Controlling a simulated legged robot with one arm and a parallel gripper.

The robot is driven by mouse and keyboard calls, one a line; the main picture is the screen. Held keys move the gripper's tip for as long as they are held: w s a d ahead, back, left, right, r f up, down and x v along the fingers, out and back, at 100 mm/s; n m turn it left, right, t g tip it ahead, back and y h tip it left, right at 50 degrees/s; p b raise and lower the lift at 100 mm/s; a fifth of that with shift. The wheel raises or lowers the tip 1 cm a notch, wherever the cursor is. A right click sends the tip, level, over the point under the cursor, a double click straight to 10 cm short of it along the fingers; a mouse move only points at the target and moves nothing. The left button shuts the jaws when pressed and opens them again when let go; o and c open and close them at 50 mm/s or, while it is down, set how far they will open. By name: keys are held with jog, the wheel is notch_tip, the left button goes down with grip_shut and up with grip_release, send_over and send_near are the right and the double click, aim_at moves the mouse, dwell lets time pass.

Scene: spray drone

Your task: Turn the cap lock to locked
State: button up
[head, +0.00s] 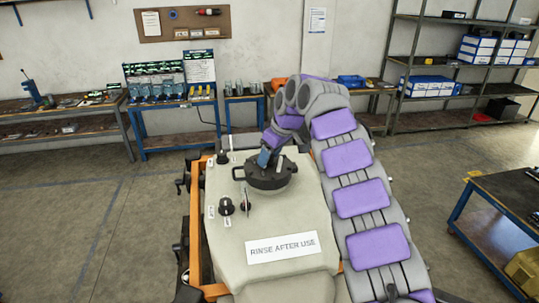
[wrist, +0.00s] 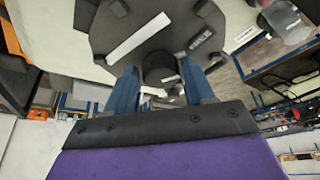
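The black round cap (head: 270,175) sits on top of the pale tank (head: 290,215) in the head view, with lugs around its rim. In the wrist view the cap (wrist: 112,30) fills the top, with a white strip and a small pale mark whose text I cannot read. My gripper (head: 265,160) is right over the cap, pointing down at it. In the wrist view its two blue fingers (wrist: 160,82) stand apart, one on each side of the black central hub (wrist: 160,66). I see no clear contact with the hub. The lock position cannot be read.
Two black knobs, a near one (head: 226,207) and a far one (head: 222,157), and a small lever (head: 245,201) stand left of the cap. A "RINSE AFTER USE" label (head: 282,247) is in front. An orange frame (head: 194,228) borders the tank. Workbenches and shelves line the wall.

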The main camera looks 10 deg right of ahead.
jog(key=c, duration=0.7)
jog(key=shift+c, duration=0.2)
jog(key=shift+s, duration=0.1)
jog(key=shift+a+m+t+h, duration=0.15)
jog(key=shift+m+h, duration=0.05)
jog(key=shift+m, duration=0.5)
jog(key=shift+a+m+t+h, duration=0.1)
jog(key=shift+m+t+h, duration=0.1)
jog(key=shift+m, duration=0.5)
jog(key=m+h+p, duration=0.1)
jog(key=m, duration=0.2)
jog(key=m+h+p, duration=0.1)
jog(key=m, duration=0.2)
jog(key=shift+r+t+p, duration=0.1)
jog(key=shift+t+p, duration=0.15)
jog(key=shift+p, duration=0.05)
jog(key=m+h+p, duration=0.1)
jog(key=m+h, duration=0.1)
jog(key=m, duration=0.2)
jog(key=shift+a+m, duration=0.15)
jog(key=shift+m, duration=0.15)
jog(key=shift+m+g+h, duration=0.5)
jog(key=shift+m+h, duration=0.1)
jog(key=shift+m, duration=1.1)
